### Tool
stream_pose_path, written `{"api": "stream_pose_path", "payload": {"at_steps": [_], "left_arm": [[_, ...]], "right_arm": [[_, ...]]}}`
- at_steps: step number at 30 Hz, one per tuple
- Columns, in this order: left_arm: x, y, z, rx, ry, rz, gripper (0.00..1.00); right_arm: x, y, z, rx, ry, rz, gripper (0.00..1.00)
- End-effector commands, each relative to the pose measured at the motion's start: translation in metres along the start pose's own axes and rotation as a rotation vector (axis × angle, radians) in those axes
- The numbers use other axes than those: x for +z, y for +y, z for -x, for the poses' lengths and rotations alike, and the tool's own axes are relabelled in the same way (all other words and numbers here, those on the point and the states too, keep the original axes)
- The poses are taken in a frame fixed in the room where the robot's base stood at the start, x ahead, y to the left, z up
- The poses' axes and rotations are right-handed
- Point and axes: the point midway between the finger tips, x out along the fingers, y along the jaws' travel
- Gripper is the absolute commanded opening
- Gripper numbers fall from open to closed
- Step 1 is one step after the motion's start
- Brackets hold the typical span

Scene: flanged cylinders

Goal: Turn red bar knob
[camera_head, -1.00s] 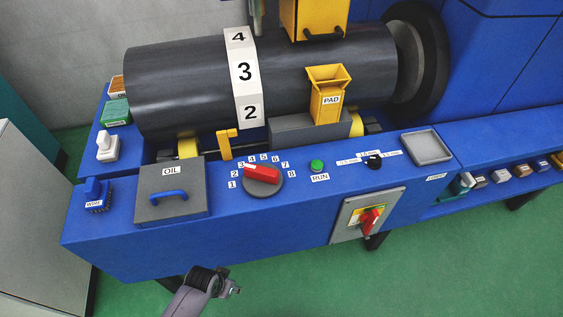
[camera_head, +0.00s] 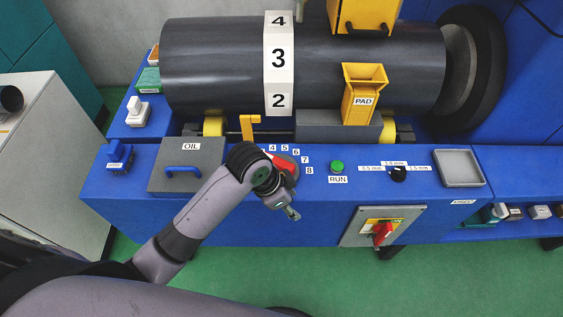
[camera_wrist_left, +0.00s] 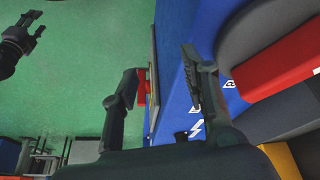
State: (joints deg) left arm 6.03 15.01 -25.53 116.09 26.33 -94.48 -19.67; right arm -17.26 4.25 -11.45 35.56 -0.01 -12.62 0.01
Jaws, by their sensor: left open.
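The red bar knob (camera_head: 285,163) sits on a round grey dial on the blue machine front, partly hidden by my left arm in the head view. In the left wrist view the red bar (camera_wrist_left: 275,70) and its grey disc show large at the right. My left gripper (camera_head: 291,212) is in front of and slightly below the dial, apart from the knob. In the wrist view its fingers (camera_wrist_left: 160,75) are spread and empty, with the knob to the right of both. Dial numbers 4 to 8 show; the lower ones are hidden.
A green RUN button (camera_head: 337,167) and a black selector (camera_head: 398,174) are right of the dial. A red switch (camera_head: 382,232) is on a grey front panel. The OIL lid (camera_head: 205,152) is left. A dark gripper-like shape (camera_wrist_left: 18,45) shows at the wrist view's left edge.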

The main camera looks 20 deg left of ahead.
Motion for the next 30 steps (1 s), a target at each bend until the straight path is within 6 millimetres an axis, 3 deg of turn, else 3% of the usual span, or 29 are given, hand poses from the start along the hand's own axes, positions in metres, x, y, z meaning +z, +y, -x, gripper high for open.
{"api": "stream_pose_path", "payload": {"at_steps": [4, 12, 22, 26, 30], "left_arm": [[-0.033, -0.018, 0.019, 0.026, -0.03, -0.207, 0.42], [-0.066, -0.055, 0.068, 0.077, -0.153, -0.556, 0.42], [-0.081, -0.104, 0.147, 0.134, -0.328, -0.829, 0.42], [-0.081, -0.11, 0.16, 0.145, -0.353, -0.859, 0.42], [-0.078, -0.111, 0.155, 0.152, -0.358, -0.864, 0.42]], "right_arm": [[0.002, -0.001, 0.0, -0.001, -0.002, 0.001, 0.42], [0.002, 0.003, 0.0, 0.003, -0.003, 0.003, 0.42], [0.002, 0.005, 0.0, 0.005, -0.003, 0.003, 0.42], [0.001, 0.005, 0.0, 0.006, -0.002, 0.003, 0.42], [0.0, 0.005, 0.002, 0.006, -0.001, 0.003, 0.42]]}}
